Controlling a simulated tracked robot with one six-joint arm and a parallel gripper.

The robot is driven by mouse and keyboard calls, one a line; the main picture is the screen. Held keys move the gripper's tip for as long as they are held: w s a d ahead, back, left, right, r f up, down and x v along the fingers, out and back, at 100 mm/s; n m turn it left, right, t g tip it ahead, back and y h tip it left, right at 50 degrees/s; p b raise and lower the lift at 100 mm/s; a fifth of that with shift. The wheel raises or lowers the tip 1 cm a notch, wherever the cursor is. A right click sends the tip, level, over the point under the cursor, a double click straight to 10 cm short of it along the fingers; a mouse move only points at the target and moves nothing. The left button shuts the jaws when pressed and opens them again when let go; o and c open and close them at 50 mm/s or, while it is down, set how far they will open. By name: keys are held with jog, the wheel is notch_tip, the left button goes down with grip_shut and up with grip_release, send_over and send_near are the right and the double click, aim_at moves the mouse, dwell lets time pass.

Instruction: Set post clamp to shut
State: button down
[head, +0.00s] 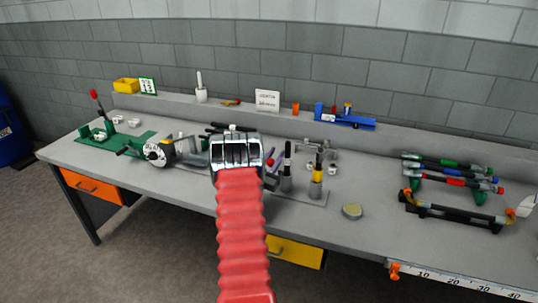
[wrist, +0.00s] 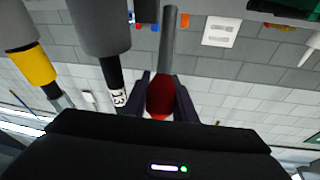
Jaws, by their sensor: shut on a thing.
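In the wrist view my gripper (wrist: 162,80) has its two dark fingers closed around a red knob (wrist: 160,98) on the end of a grey lever rod (wrist: 168,42). In the head view my chrome wrist and red sleeve hide the fingers and most of the gripped lever. Beside the lever stand a grey-and-black post (wrist: 115,75) with a white label and a post with a yellow band (wrist: 38,68). In the head view these are the black post (head: 286,165) and the yellow-banded post (head: 317,180).
A grey machine (head: 158,153) stands to the left, and a green fixture with a red-tipped lever (head: 95,95) farther left. A round tin (head: 352,211) lies right of the posts. Racks of coloured tools (head: 450,178) stand at the right.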

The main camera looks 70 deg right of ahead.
jog(key=shift+a+f, duration=0.1)
jog(key=shift+a, duration=0.05)
jog(key=c, duration=1.5)
grip_release()
jog(key=shift+o, duration=0.2)
